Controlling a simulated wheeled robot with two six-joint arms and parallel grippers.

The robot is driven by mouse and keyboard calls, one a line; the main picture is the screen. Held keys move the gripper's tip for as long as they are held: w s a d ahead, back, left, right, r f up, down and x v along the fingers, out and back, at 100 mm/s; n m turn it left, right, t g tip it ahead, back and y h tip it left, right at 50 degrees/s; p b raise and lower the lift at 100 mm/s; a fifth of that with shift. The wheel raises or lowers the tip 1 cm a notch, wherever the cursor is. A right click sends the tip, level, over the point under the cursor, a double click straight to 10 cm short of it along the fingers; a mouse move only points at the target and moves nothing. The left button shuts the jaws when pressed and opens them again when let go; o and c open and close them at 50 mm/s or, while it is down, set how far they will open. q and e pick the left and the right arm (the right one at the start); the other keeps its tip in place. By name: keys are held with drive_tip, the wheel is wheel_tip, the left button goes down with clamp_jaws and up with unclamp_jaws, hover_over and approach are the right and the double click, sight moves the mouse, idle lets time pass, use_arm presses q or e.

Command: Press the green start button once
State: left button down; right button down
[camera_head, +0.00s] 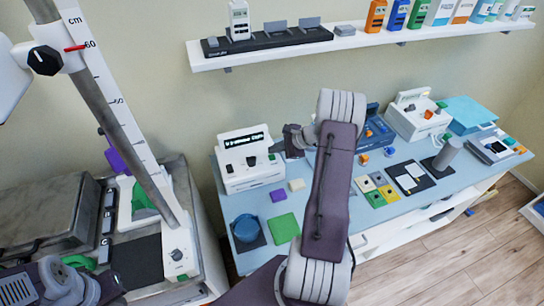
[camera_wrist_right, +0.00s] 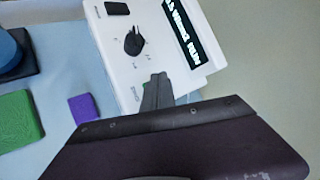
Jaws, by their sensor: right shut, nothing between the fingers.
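The white control unit (camera_head: 250,172) stands at the left end of the blue-topped table, with a lit text display, a black knob and a black switch. Its panel also fills the top of the right wrist view (camera_wrist_right: 150,45). My right gripper (camera_head: 284,150) is shut and empty at the right end of this panel. In the right wrist view its fingertips (camera_wrist_right: 158,80) are over the panel, beside the knob. A sliver of the green start button (camera_wrist_right: 172,88) seems to show beside the fingers; the rest is hidden. I cannot tell whether they touch it.
Other devices (camera_head: 418,118) stand farther right. A slanted measuring post (camera_head: 115,110) rises at the left. A wall shelf (camera_head: 350,42) hangs above.

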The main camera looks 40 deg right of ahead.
sight(275, 157)
wheel_tip(275, 157, up, 5)
drive_tip(key=p, duration=0.3)
drive_tip(key=shift+f, duration=0.15)
idle(0.5)
